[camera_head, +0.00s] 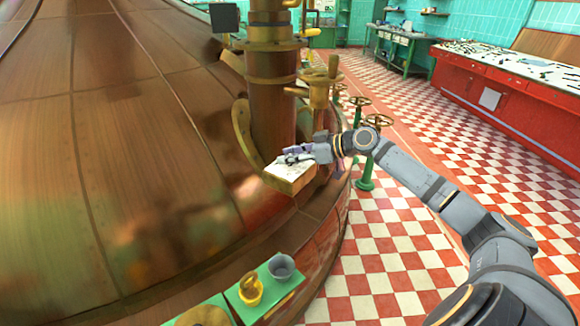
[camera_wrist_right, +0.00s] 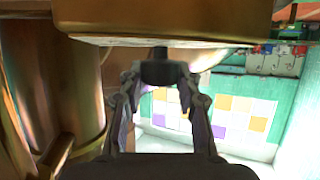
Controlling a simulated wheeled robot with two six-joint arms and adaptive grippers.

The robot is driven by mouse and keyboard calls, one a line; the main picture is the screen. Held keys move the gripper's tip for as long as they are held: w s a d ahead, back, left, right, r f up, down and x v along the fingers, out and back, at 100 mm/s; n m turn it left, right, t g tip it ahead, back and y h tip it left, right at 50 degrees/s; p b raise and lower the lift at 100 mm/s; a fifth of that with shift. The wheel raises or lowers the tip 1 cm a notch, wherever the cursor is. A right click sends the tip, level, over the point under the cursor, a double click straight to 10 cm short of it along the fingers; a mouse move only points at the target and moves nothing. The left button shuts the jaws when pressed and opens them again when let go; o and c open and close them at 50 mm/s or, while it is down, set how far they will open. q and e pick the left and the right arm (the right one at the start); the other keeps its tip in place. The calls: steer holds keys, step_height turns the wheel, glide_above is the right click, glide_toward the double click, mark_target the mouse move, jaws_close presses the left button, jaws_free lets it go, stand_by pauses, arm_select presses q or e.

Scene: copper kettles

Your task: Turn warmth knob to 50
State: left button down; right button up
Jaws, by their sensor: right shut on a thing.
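A small box with a pale marked top and brass-coloured sides (camera_head: 288,178) sits against the copper kettle, by the foot of the thick copper pipe. My right gripper (camera_head: 284,158) reaches over its top from the right. In the right wrist view, a small dark round knob (camera_wrist_right: 158,72) sticks out from the box face (camera_wrist_right: 165,38). My right gripper's two fingers (camera_wrist_right: 160,76) stand on either side of the knob and are shut on it. In the head view the gripper covers the knob, and no scale reading is legible. My left gripper is not in view.
The copper kettle (camera_head: 130,150) fills the left side. Green valve stands with brass wheels (camera_head: 360,101) stand behind my right arm. The checkered floor at right is clear.

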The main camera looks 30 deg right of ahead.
steer(key=shift+n+g+y+b, duration=0.5)
steer(key=shift+n+g+y, duration=0.1)
steer(key=shift+n+y, duration=0.15)
steer(key=o, duration=1.2)
steer(key=shift+c, duration=0.2)
step_height(320, 180, up, 10)
steer(key=shift+f, duration=0.1)
